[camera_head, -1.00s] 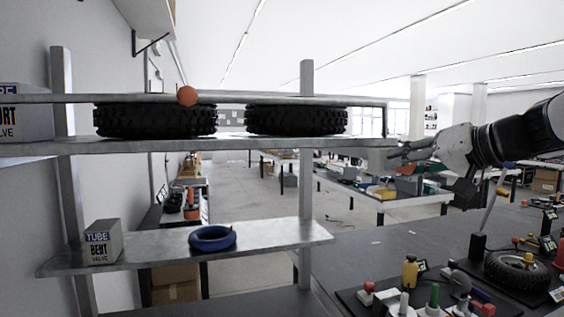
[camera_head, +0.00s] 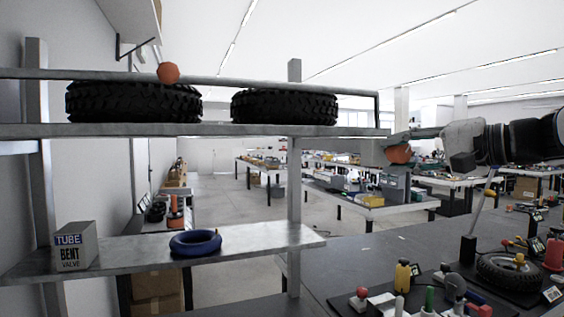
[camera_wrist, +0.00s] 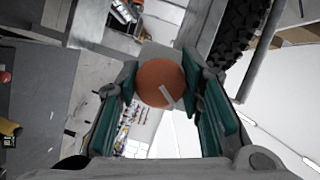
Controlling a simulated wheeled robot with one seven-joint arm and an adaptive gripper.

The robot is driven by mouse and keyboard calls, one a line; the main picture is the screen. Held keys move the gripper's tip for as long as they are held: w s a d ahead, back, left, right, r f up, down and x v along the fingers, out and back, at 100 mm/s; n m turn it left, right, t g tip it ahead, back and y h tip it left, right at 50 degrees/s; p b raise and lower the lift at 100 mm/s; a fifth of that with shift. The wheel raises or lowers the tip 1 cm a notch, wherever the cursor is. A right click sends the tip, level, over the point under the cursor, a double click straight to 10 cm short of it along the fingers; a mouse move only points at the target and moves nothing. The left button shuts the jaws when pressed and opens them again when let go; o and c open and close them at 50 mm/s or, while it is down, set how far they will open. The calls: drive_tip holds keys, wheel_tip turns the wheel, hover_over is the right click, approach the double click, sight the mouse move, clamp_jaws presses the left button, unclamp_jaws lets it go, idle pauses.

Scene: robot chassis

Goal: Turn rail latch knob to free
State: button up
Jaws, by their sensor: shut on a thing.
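An orange round knob (camera_wrist: 162,84) with a pale grey stripe across its face sits between the teal finger pads of my gripper (camera_wrist: 160,78) in the wrist view. The pads touch its sides, and the gripper is shut on it. In the head view, my gripper (camera_head: 402,138) is at the right end of the shelf rail (camera_head: 250,86), and the orange knob (camera_head: 399,154) shows just below the fingers. A second orange knob (camera_head: 168,72) is on the rail at the left, away from the gripper. The latch behind the held knob is largely hidden.
Two black tyres (camera_head: 133,102) (camera_head: 284,107) lie on the upper shelf behind the rail. A blue ring (camera_head: 195,243) and a tube box (camera_head: 75,247) stand on the lower shelf (camera_head: 130,256). The dark workbench at lower right holds several small items and a wheel (camera_head: 510,270).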

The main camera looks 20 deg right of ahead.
drive_tip(key=m+t+b, duration=0.1)
drive_tip(key=m, duration=0.1)
drive_tip(key=m+t+y+b, duration=0.1)
drive_tip(key=m, duration=0.2)
drive_tip(key=shift+f, duration=0.15)
drive_tip(key=m+t+b, duration=0.1)
drive_tip(key=m, duration=0.1)
drive_tip(key=m+b, duration=0.1)
drive_tip(key=m, duration=0.2)
drive_tip(key=shift+t, duration=0.4)
drive_tip(key=shift+m, duration=0.3)
drive_tip(key=o, duration=1.2)
drive_tip(key=shift+c, duration=0.2)
drive_tip(key=v, duration=1.2)
drive_tip(key=shift+a, duration=0.1)
